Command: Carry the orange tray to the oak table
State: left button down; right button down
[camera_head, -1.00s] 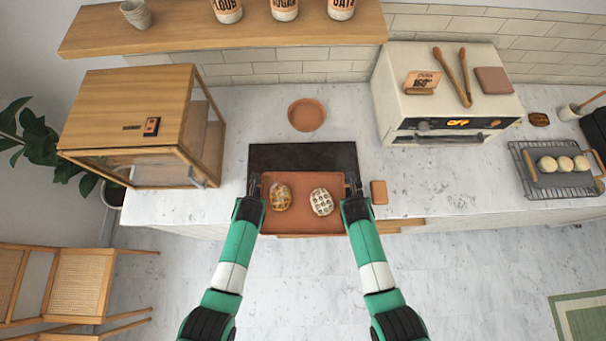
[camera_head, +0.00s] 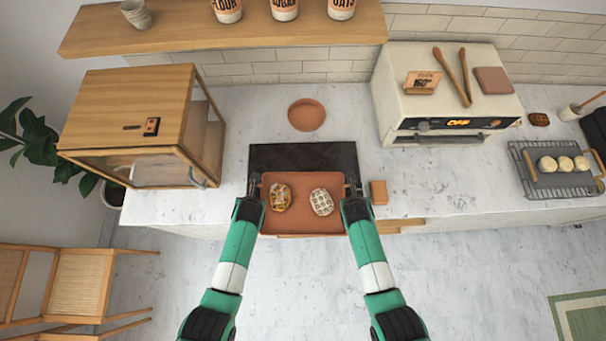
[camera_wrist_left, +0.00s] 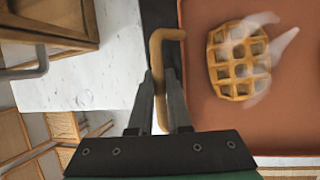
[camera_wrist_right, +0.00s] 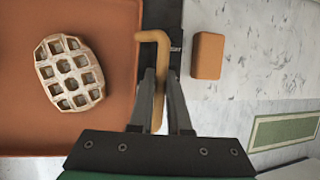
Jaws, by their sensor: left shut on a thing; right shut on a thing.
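The orange tray (camera_head: 302,222) is at the counter's front edge, in front of and partly over a dark mat (camera_head: 330,158). A browned waffle (camera_head: 280,197) lies on its left half and a paler, white-dusted waffle (camera_head: 321,201) on its right half. My left gripper (camera_wrist_left: 160,85) is shut on the tray's left handle (camera_wrist_left: 156,52). My right gripper (camera_wrist_right: 159,85) is shut on the tray's right handle (camera_wrist_right: 162,50). The left wrist view shows whitish wisps over the browned waffle (camera_wrist_left: 238,62). I cannot make out an oak table.
A small orange-brown block (camera_head: 379,192) lies just right of the tray. A round terracotta dish (camera_head: 306,114) sits behind the mat. A wooden cabinet (camera_head: 130,110) stands left, a cream oven (camera_head: 445,90) right. Wooden chairs (camera_head: 78,282) stand on the floor at lower left.

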pick_arm(q)
jog(key=shift+r, duration=0.1)
pick_arm(e)
jog(key=shift+r, duration=0.1)
dwell(0.5)
